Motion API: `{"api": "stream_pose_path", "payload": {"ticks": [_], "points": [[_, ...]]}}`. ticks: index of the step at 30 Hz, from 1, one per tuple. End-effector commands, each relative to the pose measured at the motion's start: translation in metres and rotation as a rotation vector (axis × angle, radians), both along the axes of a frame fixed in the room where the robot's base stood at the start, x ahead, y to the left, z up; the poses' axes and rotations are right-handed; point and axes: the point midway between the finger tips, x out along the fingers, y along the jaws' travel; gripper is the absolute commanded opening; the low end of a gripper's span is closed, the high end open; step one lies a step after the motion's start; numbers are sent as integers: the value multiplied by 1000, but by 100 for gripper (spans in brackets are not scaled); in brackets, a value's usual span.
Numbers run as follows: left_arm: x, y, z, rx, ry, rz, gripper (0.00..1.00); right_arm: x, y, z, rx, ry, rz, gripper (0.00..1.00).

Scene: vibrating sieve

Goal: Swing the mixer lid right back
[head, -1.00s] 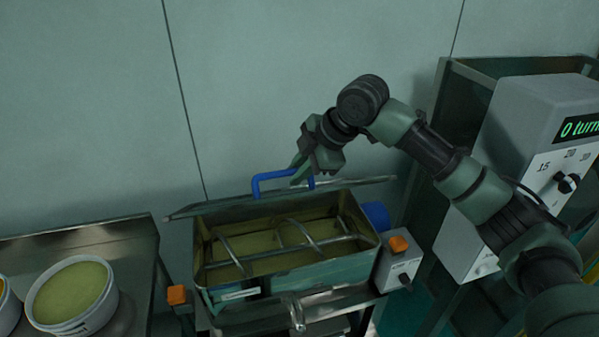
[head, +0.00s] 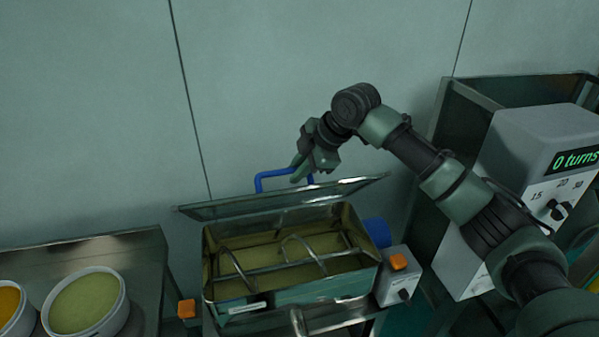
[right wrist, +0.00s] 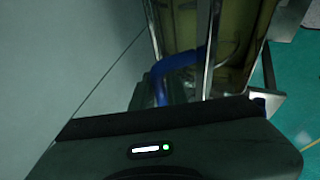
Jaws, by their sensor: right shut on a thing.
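The mixer (head: 290,290) is a green open trough with curved metal mixing bars inside. Its lid (head: 290,203) stands raised along the trough's back edge, with its inner face partly in sight. The blue lid handle (head: 272,175) shows above and behind the lid's top edge. My right gripper (head: 305,172) is shut on the right end of this handle. In the right wrist view the blue handle (right wrist: 180,61) runs down to the gripper, whose fingertips are mostly hidden, with the lid's edge (right wrist: 209,55) close beside it. My left gripper is not in view.
A control box with an orange button (head: 398,262) is at the mixer's right. A grey box with a "0 turns" display (head: 540,145) stands farther right, near my arm. Tubs (head: 88,303) sit on a metal table at left. The wall is close behind the lid.

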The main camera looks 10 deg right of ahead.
Motion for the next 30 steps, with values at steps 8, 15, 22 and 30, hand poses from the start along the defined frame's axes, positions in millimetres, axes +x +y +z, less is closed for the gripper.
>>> {"api": "stream_pose_path", "payload": {"ticks": [8,15,22,30], "points": [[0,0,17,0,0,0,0,17,0,10,-1,-3,1,0],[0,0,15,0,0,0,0,17,0,9,-1,-3,2,0],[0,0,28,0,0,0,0,30,1,17,2,-2,0,0],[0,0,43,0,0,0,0,56,1,25,2,-1,-1,0]]}}
